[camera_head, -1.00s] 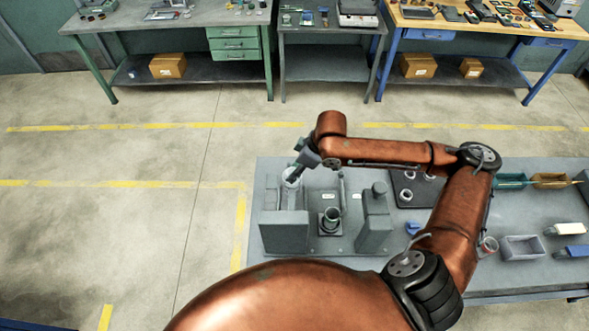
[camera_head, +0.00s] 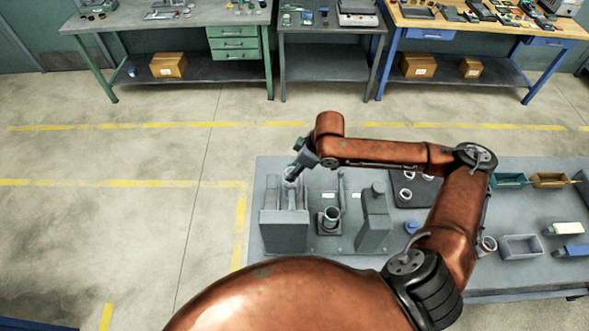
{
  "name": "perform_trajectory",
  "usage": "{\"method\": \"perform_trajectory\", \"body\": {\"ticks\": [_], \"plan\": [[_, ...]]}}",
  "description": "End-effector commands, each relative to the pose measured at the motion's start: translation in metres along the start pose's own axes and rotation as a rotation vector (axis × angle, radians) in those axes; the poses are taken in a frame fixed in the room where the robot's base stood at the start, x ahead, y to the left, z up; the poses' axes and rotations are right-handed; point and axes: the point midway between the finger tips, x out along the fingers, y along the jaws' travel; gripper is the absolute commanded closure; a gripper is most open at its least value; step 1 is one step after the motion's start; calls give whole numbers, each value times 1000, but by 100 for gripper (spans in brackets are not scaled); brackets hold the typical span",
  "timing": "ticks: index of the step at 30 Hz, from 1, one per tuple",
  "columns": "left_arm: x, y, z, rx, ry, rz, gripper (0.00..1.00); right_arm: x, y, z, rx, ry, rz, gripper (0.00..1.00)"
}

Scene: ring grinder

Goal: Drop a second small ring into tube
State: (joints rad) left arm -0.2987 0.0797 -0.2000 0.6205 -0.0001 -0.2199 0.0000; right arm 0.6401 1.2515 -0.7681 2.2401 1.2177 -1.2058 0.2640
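My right gripper (camera_head: 296,168) is at the end of the copper arm, tilted down at the top of a grey upright fixture (camera_head: 284,232) at the left of the near table. A pale round opening or ring (camera_head: 290,179) shows right under the fingertips. I cannot tell whether the fingers are open or hold a ring. A short grey tube (camera_head: 331,217) stands upright on a square base to the right of that fixture. Small pale rings (camera_head: 405,194) lie on a dark plate (camera_head: 398,206), partly hidden by my arm. My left gripper is out of view.
A grey block with a round top (camera_head: 374,220) stands right of the tube. A grey tray (camera_head: 520,247), a teal bin (camera_head: 509,180) and a brown bin (camera_head: 550,180) are on the right. Workbenches (camera_head: 170,50) stand behind, across open floor.

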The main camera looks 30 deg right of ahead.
Motion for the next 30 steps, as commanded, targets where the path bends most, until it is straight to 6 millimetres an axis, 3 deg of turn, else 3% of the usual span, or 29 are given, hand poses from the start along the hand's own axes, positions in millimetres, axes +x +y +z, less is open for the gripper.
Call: {"method": "perform_trajectory", "body": {"ticks": [30], "plan": [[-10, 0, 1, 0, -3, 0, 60, 0, 0, 0, 0, 0, 0, 92]]}}
